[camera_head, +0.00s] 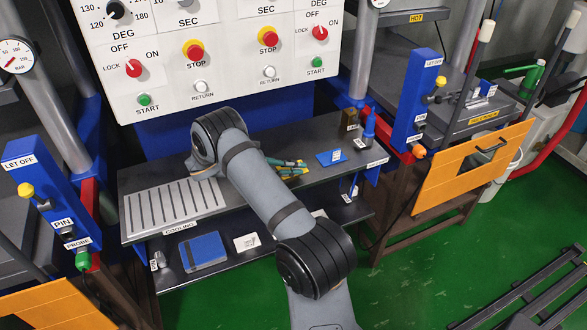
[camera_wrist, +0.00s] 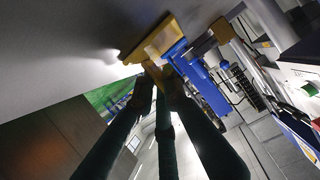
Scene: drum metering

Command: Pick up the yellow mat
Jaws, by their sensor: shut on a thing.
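In the wrist view my gripper (camera_wrist: 160,76) reaches up with its long dark fingers close together. A yellow, flat-looking piece (camera_wrist: 158,37), which I take to be the yellow mat, is at the fingertips, and they are shut on its near end. A blue strip lies along its right side. A large grey surface is beyond it, and I cannot tell whether the mat touches it.
A blue book (camera_head: 203,251) lies on the lower shelf. The control panel (camera_head: 215,50) rises behind; an orange door (camera_head: 470,168) is at right.

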